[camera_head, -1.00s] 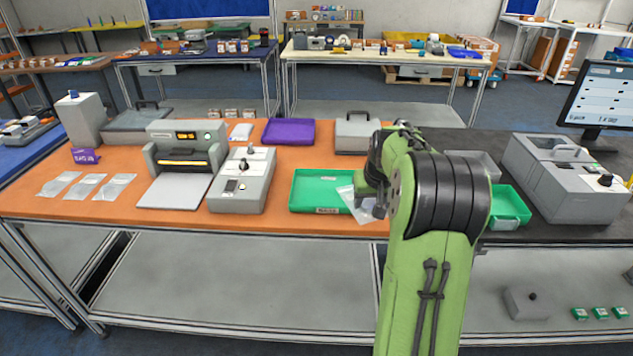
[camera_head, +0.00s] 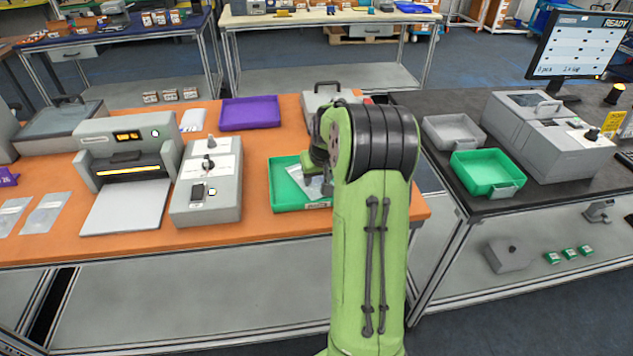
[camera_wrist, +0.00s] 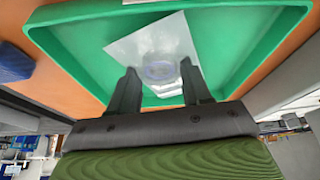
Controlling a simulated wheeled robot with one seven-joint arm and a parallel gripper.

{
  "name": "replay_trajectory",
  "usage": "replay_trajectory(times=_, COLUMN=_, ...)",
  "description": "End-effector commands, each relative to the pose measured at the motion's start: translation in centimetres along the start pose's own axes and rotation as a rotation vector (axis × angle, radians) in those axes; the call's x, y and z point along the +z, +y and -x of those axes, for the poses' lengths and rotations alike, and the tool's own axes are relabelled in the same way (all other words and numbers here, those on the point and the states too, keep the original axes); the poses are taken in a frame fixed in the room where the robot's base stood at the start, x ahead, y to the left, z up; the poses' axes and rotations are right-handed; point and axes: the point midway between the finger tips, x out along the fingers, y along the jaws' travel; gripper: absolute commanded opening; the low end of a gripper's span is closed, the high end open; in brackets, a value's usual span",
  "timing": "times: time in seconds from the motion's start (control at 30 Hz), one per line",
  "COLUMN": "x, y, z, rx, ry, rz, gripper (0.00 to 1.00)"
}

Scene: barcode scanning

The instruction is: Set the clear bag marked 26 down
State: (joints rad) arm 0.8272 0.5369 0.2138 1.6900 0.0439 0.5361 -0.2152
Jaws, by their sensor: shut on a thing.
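My gripper (camera_wrist: 158,78) is shut on the clear bag (camera_wrist: 148,40), a flat see-through pouch with a round thing showing in it. The number on the bag cannot be read. In the wrist view the bag lies across the inside of the green tray (camera_wrist: 88,93); whether it touches the tray floor I cannot tell. In the head view the bag (camera_head: 314,188) shows at the right part of the green tray (camera_head: 280,172) on the orange table. My arm hides part of the tray and most of the gripper.
A grey scanner box (camera_head: 207,207) stands left of the tray, with a sealer-like machine (camera_head: 120,135) beyond it. A purple tray (camera_head: 249,113) lies behind. A second green tray (camera_head: 487,172) sits on the dark table at right. Two clear bags lie at far left.

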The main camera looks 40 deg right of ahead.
Motion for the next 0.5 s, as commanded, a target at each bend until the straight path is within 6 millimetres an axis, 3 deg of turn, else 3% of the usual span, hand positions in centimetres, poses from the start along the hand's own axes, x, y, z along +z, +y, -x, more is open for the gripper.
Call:
replay_trajectory(times=0.07, x=0.36, y=0.03, z=-0.91, rx=0.001, ry=0.001, rz=0.0, gripper=0.0)
replay_trajectory(times=0.4, x=0.46, y=0.02, z=-1.22, rx=0.001, ry=0.003, rz=0.0, gripper=0.0)
replay_trajectory(times=0.43, x=0.49, y=0.02, z=-1.25, rx=0.001, ry=0.002, rz=0.0, gripper=0.5)
replay_trajectory(times=0.5, x=0.46, y=0.03, z=-1.17, rx=0.001, ry=0.002, rz=0.0, gripper=0.61)
